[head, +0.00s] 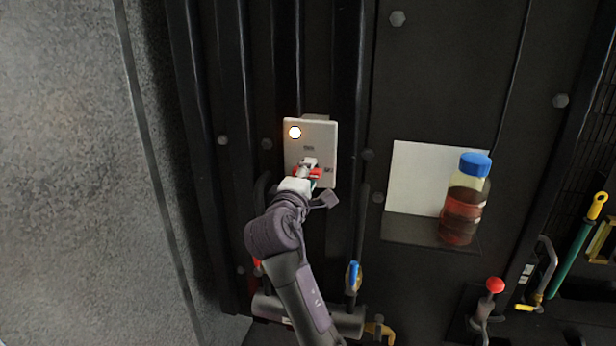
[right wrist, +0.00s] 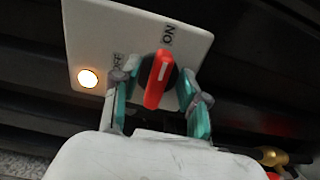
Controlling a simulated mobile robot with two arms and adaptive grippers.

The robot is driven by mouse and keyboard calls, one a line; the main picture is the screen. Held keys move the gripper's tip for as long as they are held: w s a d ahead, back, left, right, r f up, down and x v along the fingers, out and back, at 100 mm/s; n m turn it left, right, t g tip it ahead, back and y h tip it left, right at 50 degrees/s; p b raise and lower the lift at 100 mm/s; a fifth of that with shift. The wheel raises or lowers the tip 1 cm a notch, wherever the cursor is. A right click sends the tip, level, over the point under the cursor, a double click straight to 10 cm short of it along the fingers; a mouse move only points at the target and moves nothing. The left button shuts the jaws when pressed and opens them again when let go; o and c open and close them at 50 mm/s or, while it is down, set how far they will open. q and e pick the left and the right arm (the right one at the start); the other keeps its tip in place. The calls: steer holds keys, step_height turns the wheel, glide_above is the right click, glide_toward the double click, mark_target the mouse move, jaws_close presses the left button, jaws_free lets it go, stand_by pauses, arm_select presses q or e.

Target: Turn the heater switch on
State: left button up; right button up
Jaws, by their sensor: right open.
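The heater switch is a red rotary knob (right wrist: 158,80) on a pale panel (head: 320,140), which also fills the upper part of the right wrist view (right wrist: 100,32). The knob's white mark points towards the "ON" label; the "OFF" label is to its left. A round lamp (head: 295,132) on the panel glows, and it is also lit in the right wrist view (right wrist: 88,78). My right gripper (right wrist: 160,88) is open, with one finger on each side of the knob and gaps showing. In the head view my right gripper (head: 309,171) partly hides the knob. My left gripper is out of view.
A bottle with a blue cap (head: 475,165) and red liquid stands on a small shelf (head: 405,230) to the right. A red-knobbed lever (head: 495,285) and a blue-handled valve (head: 353,276) are lower down. Dark vertical ribs flank the panel.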

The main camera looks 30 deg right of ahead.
steer(key=shift+a, duration=0.1)
steer(key=v, duration=1.2)
